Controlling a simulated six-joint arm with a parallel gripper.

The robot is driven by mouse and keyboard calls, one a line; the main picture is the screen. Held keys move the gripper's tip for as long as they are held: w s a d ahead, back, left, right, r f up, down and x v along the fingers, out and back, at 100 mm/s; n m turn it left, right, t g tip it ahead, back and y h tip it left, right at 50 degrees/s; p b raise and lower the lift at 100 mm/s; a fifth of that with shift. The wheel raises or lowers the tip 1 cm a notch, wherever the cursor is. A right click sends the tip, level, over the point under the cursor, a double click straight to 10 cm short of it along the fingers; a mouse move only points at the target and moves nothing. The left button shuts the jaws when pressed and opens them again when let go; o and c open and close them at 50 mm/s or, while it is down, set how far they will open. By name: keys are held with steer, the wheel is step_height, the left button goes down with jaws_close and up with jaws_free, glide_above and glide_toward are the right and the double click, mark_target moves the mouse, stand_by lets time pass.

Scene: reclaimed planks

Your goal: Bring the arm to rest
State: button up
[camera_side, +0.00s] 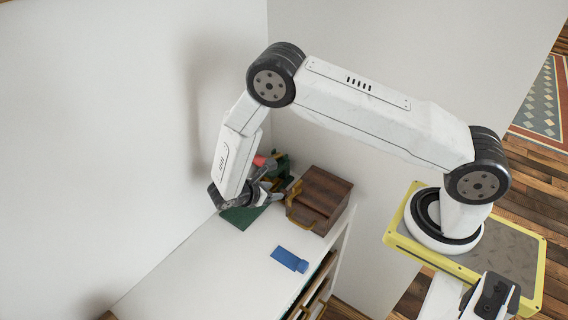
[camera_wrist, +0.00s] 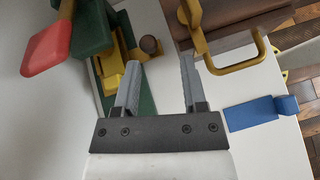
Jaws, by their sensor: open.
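My gripper (camera_wrist: 160,82) is open and empty in the wrist view. Its two grey fingers are apart, one close to a green and yellow device (camera_wrist: 112,70) with a red paddle (camera_wrist: 46,50), the other close to the yellow handle of a brown wooden box (camera_wrist: 240,28). I cannot tell whether either finger touches anything. In the side view my gripper (camera_side: 272,190) is low over the back of the white surface, beside the brown box (camera_side: 320,198) and the green device (camera_side: 280,166). My arm arches above, from the base at the right.
A blue block (camera_side: 289,259) lies on the white cabinet top (camera_side: 215,275), in front of the box. It also shows at the right in the wrist view (camera_wrist: 252,113). White walls stand close behind and beside the cabinet. The cabinet top is clear at the front left.

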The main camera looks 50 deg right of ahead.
steer(key=s+r+m+t+y, duration=0.1)
steer(key=s+r+m+y, duration=0.2)
steer(key=s+r+m, duration=0.1)
steer(key=s+r+m+t+y, duration=0.2)
steer(key=s+r+m+y, duration=0.2)
steer(key=r, duration=0.5)
steer(key=s+a+r+m+t+y, duration=0.1)
steer(key=s+r+m+y, duration=0.2)
steer(key=r+m, duration=0.4)
steer(key=shift+s+r+t+y, duration=0.15)
steer(key=shift+s+t+y, duration=0.15)
steer(key=shift+s+y, duration=0.1)
steer(key=shift+a, duration=0.1)
stand_by(0.3)
